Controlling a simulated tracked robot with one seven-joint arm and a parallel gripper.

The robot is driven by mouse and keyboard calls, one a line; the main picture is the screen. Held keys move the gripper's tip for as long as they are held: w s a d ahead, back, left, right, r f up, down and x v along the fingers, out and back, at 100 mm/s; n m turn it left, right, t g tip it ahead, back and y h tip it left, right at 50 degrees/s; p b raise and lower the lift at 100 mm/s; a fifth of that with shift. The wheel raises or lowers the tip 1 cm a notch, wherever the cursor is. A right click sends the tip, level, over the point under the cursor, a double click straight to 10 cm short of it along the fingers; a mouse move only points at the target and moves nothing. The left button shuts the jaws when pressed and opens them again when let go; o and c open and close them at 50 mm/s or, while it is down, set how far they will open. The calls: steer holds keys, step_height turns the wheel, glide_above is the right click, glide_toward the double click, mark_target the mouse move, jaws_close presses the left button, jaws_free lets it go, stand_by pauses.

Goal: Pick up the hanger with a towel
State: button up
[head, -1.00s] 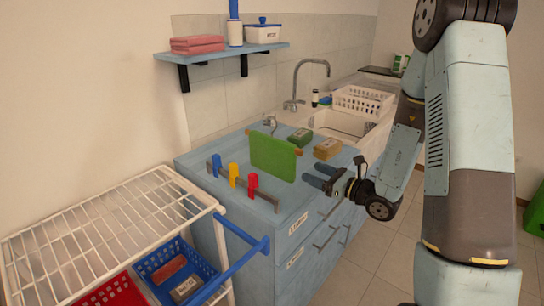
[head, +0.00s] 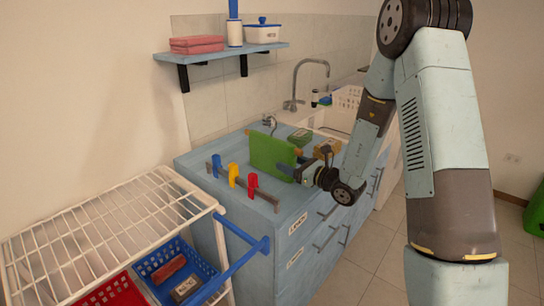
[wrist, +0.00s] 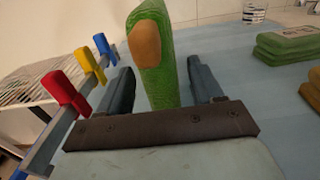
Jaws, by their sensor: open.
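The green towel (head: 270,154) hangs over a wooden hanger whose metal hook (head: 269,121) shows above it, standing over the blue counter top. In the wrist view the towel (wrist: 165,85) is seen end-on, with the hanger's rounded wooden end (wrist: 145,43) poking out at its top. My gripper (head: 288,172) is at the towel's right end. In the wrist view my gripper (wrist: 162,88) is open, with one finger on each side of the towel and a visible gap to each finger. The lower edge of the towel is hidden behind the gripper's body.
A rack with blue, yellow and red pegs (head: 234,175) lies left of the towel. Folded green (wrist: 288,42) and tan cloths lie to its right. A wall shelf (head: 222,52) is above, and a white wire cart (head: 95,235) stands front left.

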mark_target(282, 160)
steer(key=x, duration=0.3)
steer(key=shift+w+a, duration=0.2)
steer(key=shift+w, duration=0.05)
steer(key=c, duration=1.2)
